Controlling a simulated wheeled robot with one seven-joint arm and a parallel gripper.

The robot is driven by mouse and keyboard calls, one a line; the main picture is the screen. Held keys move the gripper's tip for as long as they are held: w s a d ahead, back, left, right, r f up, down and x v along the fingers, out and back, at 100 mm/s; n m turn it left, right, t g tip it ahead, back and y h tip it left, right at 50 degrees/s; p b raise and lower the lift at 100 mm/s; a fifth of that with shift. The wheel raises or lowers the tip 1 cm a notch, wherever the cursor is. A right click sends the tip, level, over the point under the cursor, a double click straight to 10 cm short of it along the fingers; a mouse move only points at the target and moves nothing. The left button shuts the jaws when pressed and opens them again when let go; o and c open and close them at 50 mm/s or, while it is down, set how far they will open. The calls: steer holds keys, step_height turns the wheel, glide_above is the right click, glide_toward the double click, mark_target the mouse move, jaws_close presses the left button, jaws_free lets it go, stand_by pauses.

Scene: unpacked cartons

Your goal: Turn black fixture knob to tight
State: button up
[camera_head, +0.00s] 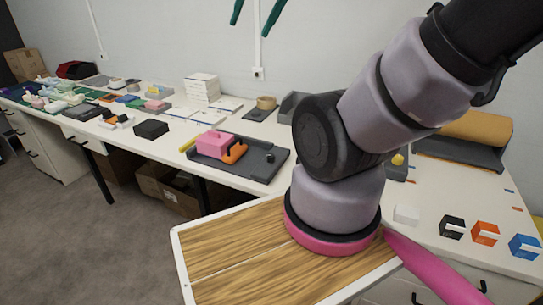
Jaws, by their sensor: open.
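A small black knob (269,157) shows on the right part of a dark grey fixture plate (262,169) on the long white table. A pink block (214,143) sits on the left part of this plate, with an orange piece (235,152) beside it. The knob is too small to tell its turn position. My gripper (255,18) shows only as two dark green fingertips at the top edge. They are apart with nothing between them, well clear of the knob. The rest of the gripper is out of view.
My arm hides part of the table to the right of the plate. A yellow bar (187,145), a black box (151,129) and stacked white boxes (202,88) lie nearby. Black, orange and blue boxes (524,247) stand at right. Cartons (181,193) are under the table.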

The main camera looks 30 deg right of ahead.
steer(key=w+d+f+g, duration=0.2)
steer(key=w+f, duration=0.4)
steer(key=w, duration=0.3)
steer(key=n+g+h, duration=0.2)
steer(key=n+g, duration=0.1)
steer(key=g, duration=0.2)
glide_above(271, 156)
step_height(271, 156, down, 31)
step_height(271, 156, down, 11)
steer(key=shift+w+r, duration=0.1)
steer(key=shift+r, duration=0.05)
jaws_close()
